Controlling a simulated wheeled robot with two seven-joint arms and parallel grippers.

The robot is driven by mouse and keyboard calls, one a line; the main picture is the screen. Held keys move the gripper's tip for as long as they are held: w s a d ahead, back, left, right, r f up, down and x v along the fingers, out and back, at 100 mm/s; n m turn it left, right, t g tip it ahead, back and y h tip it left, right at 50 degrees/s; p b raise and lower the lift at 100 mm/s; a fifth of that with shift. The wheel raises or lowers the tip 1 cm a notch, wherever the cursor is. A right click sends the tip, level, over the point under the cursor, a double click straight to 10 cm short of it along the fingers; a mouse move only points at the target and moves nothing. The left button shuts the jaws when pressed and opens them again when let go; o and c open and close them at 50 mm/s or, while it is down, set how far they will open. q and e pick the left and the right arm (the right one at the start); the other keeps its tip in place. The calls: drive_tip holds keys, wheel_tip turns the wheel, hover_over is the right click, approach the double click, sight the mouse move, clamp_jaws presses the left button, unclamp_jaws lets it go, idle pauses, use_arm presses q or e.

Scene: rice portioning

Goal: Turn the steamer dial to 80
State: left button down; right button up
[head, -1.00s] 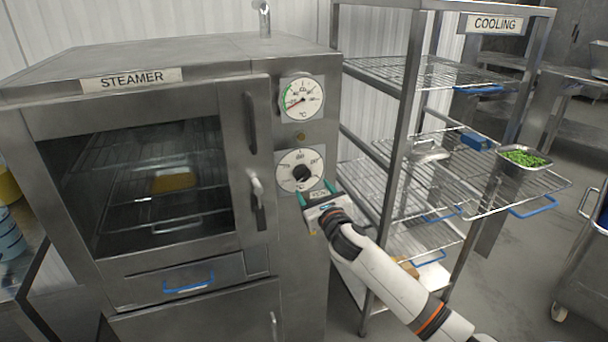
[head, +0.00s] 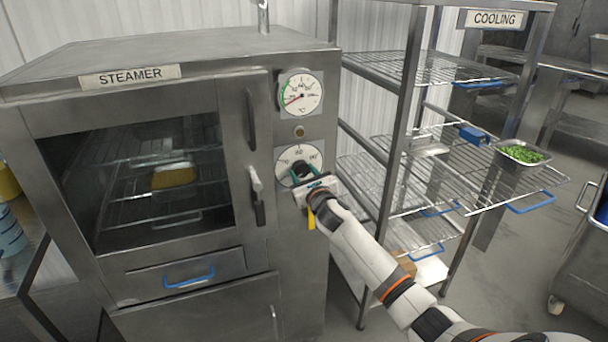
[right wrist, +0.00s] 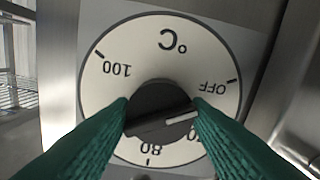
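The steamer (head: 150,75) stands at the left in the head view. Its lower dial (head: 291,153) is a white plate with a black knob. In the right wrist view the dial plate (right wrist: 105,90) appears upside down, with OFF, 100 and 80 readable and another number partly hidden. The knob (right wrist: 160,100) has a white pointer line slanting toward the right, between OFF and the partly hidden number. My right gripper (head: 306,177) is at the dial. Its green fingers (right wrist: 161,112) sit on both sides of the knob with no clear gap. My left gripper is not in view.
A gauge (head: 300,93) with a red needle is above the dial. The door handle (head: 257,190) is just left of the dial. A cooling rack (head: 405,120) with wire shelves stands close to the right, holding a pan of green food (head: 522,154).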

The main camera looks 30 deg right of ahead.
drive_tip(key=shift+c, duration=1.2)
drive_tip(key=shift+m, duration=0.3)
drive_tip(key=m, duration=0.4)
drive_tip(key=shift+m, duration=0.3)
drive_tip(key=m, duration=1.2)
drive_tip(key=shift+m, duration=0.3)
drive_tip(key=m, duration=0.6)
